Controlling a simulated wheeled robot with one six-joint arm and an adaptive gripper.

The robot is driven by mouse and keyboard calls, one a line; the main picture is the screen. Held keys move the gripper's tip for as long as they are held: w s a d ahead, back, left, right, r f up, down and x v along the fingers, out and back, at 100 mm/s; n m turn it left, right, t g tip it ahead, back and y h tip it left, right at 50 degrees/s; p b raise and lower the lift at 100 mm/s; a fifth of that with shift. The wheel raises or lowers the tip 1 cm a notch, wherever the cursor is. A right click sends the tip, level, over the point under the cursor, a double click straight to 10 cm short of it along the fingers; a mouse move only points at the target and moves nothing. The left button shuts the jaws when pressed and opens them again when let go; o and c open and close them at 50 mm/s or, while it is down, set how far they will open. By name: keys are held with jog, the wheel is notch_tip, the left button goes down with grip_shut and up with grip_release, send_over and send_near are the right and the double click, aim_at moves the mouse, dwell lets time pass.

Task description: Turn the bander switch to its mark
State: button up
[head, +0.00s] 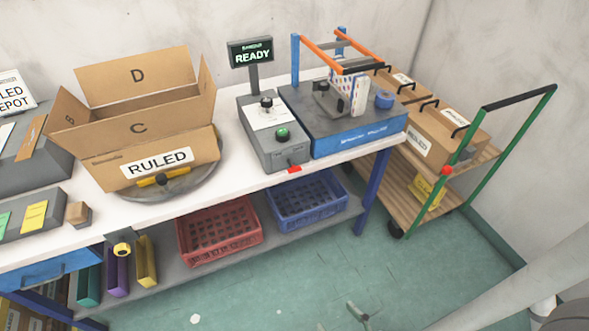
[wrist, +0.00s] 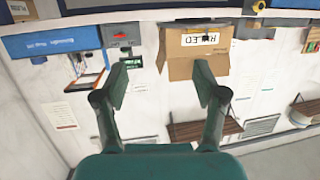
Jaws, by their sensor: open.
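The grey control box (head: 272,140) stands on the white bench beside the blue-based bander (head: 350,120). A black knob (head: 266,103) sits on its white plate, with a green knob or button (head: 282,134) nearer the front edge. A display above it (head: 250,52) reads READY. The plate's marks are too small to read. My gripper (wrist: 163,82) is open and empty in the wrist view, apart from the bench. The wrist view is upside down; the bander's blue front (wrist: 55,42) and the control box (wrist: 120,36) lie beyond the left finger.
An open cardboard box (head: 150,130) marked RULED stands on a round turntable left of the control box. A red crate (head: 218,230) and a blue crate (head: 306,200) sit on the lower shelf. A green-handled cart (head: 465,160) stands right of the bench. The floor in front is mostly clear.

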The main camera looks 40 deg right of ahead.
jog(key=w+d+f+m+h, duration=0.1)
jog(key=w+d+f+h, duration=0.15)
jog(key=w, duration=0.55)
jog(key=m+t, duration=0.1)
jog(key=t, duration=0.1)
send_near(294, 169)
jog(key=shift+h, duration=0.35)
jog(key=x, duration=1)
jog(key=shift+a+f, duration=0.15)
jog(key=shift+c, duration=0.3)
jog(key=c, duration=1.1)
